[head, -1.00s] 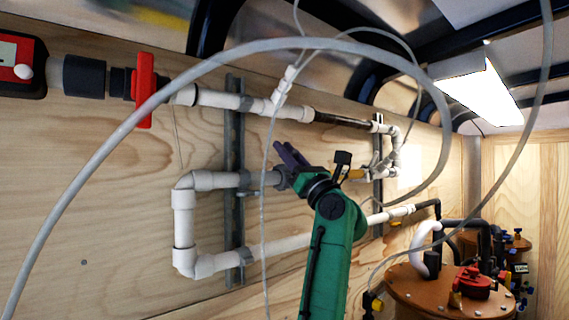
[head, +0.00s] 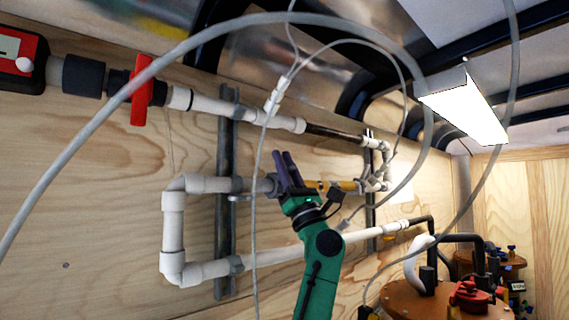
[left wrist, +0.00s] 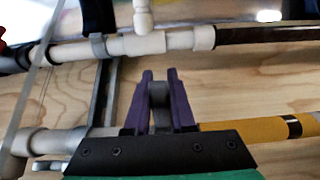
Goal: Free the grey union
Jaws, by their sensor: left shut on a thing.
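The grey union (left wrist: 158,104) shows between the fingers in the left wrist view, in line with the middle pipe run. A white elbow and pipe (head: 205,184) lie to its left, and a yellow pipe section (left wrist: 247,134) lies to its right. My left gripper (head: 286,166), with purple fingers and a green arm, is at this run in the head view. Its fingers (left wrist: 160,95) are shut on the union, one on each side. The fingers hide part of the union. My right gripper is not in view.
White pipes run above and below on the plywood wall, clamped to metal struts (head: 226,215). A red valve handle (head: 142,92) is at upper left. A loose grey hose (head: 150,75) arcs across in front. Brown tanks (head: 400,298) with fittings stand at lower right.

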